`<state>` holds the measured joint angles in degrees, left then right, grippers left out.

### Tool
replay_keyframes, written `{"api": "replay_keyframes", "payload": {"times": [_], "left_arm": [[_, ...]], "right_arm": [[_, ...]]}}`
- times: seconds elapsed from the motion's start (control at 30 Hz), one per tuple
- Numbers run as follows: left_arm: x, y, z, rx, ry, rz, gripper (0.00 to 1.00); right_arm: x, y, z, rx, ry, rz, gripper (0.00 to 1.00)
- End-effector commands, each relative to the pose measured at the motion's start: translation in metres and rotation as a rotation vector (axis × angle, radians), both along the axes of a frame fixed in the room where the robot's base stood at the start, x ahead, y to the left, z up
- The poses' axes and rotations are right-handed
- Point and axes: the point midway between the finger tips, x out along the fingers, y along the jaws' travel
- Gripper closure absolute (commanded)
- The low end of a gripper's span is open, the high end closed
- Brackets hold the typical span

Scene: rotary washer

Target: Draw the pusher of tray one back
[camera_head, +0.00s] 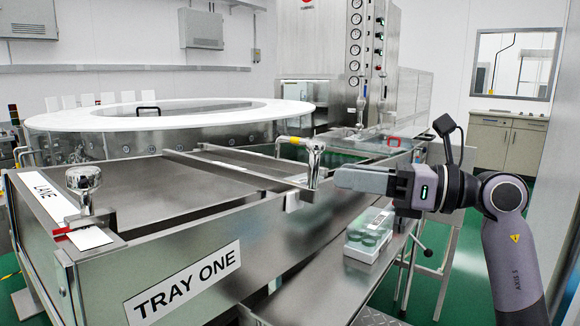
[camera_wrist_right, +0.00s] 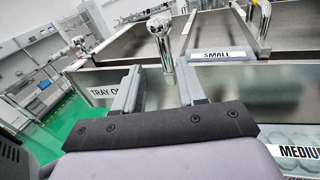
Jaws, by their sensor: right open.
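Tray one (camera_head: 190,283) is a long steel trough with a TRAY ONE label on its near side. A pusher bar (camera_head: 240,171) lies across it. A shiny round-topped handle (camera_head: 313,165) stands upright at the bar's right end, by the tray's near rim. My right gripper (camera_head: 338,180) is open and empty, just right of this handle, its fingers pointing left towards it. In the right wrist view the handle (camera_wrist_right: 162,38) stands beyond and between the spread fingertips (camera_wrist_right: 159,72); I cannot tell whether they touch. My left gripper is not in view.
A similar round-topped metal fitting (camera_head: 83,185) with a red piece stands at the tray's left corner. A clear box (camera_head: 370,233) with green contents sits on the steel shelf below my right gripper. The round washer (camera_head: 75,122) stands behind the tray.

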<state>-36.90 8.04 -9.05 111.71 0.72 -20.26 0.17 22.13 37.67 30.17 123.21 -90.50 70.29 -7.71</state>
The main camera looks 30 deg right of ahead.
Motion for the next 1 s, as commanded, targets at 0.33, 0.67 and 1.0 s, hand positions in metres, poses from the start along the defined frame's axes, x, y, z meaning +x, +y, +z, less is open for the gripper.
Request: {"api": "replay_keyframes", "payload": {"times": [0.33,0.67,1.0], "left_arm": [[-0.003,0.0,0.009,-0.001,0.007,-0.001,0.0],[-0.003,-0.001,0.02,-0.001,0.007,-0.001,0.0],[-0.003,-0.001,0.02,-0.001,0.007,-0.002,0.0]], "right_arm": [[0.019,0.008,0.007,-0.047,-0.008,-0.037,0.6],[0.052,0.033,0.005,-0.045,-0.008,-0.037,0.6],[0.056,0.036,0.003,-0.046,-0.008,-0.037,0.6]]}}
